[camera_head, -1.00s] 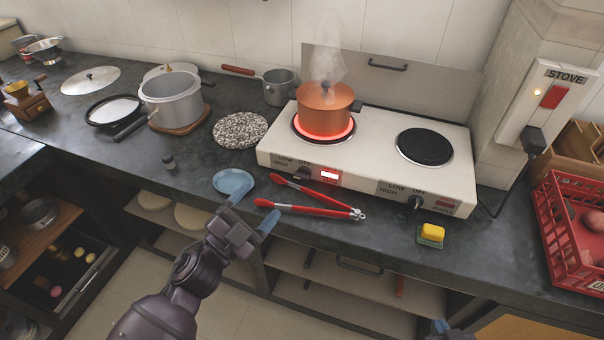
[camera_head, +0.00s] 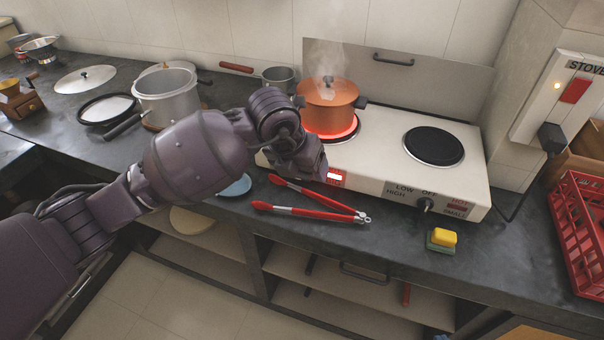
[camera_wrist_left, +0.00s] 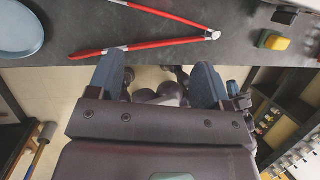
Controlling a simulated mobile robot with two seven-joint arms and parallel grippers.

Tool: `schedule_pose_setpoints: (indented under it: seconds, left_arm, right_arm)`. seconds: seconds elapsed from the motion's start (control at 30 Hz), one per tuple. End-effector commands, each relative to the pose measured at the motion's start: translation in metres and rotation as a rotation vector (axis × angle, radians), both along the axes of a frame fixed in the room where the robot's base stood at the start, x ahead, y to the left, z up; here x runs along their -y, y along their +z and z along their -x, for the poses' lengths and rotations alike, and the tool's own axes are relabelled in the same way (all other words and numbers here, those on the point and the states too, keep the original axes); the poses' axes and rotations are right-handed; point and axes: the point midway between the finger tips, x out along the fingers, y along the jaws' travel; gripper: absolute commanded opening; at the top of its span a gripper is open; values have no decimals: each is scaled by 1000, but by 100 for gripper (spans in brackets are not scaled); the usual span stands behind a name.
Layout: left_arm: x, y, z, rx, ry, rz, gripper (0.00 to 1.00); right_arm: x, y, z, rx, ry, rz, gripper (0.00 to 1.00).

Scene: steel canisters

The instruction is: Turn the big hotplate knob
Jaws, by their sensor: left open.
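The white two-plate hotplate (camera_head: 378,157) stands against the wall. The orange pot (camera_head: 329,99) steams on its left plate, which glows red. The big knob, on the left of the front panel, is hidden behind my left wrist and hand in the head view; the lit red indicator (camera_head: 336,176) beside it shows. The small knob (camera_head: 425,204) is in view on the right. My left gripper (camera_head: 308,165) is in front of the panel's left part, its fingertips hidden there. In the left wrist view its blue fingers (camera_wrist_left: 157,65) are apart with nothing between them.
Red tongs (camera_head: 312,201) lie on the counter in front of the hotplate, beside a blue plate (camera_head: 236,187). A yellow and green sponge (camera_head: 442,240) lies right of them. A red crate (camera_head: 580,235) stands at the far right, a grey pot (camera_head: 166,95) at the left.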

Motion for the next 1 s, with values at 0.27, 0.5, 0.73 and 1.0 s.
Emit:
schedule_pose_setpoints:
  seconds: [0.27, 0.5, 0.73, 1.0]
  left_arm:
    - [-18, 13, -28, 105, 74, -159, 72]
    - [-15, -18, -38, 101, 74, -159, 72]
    - [-10, -55, -52, 100, 73, -157, 72]
    - [-7, -80, -63, 103, 73, -157, 72]
  right_arm:
    - [-2, -6, 0, -7, -4, -6, 0]
    - [-2, -18, 6, -30, -4, -6, 0]
    - [-2, -26, 8, -43, 2, -1, 0]
    - [-1, -28, 5, -41, 13, 5, 0]
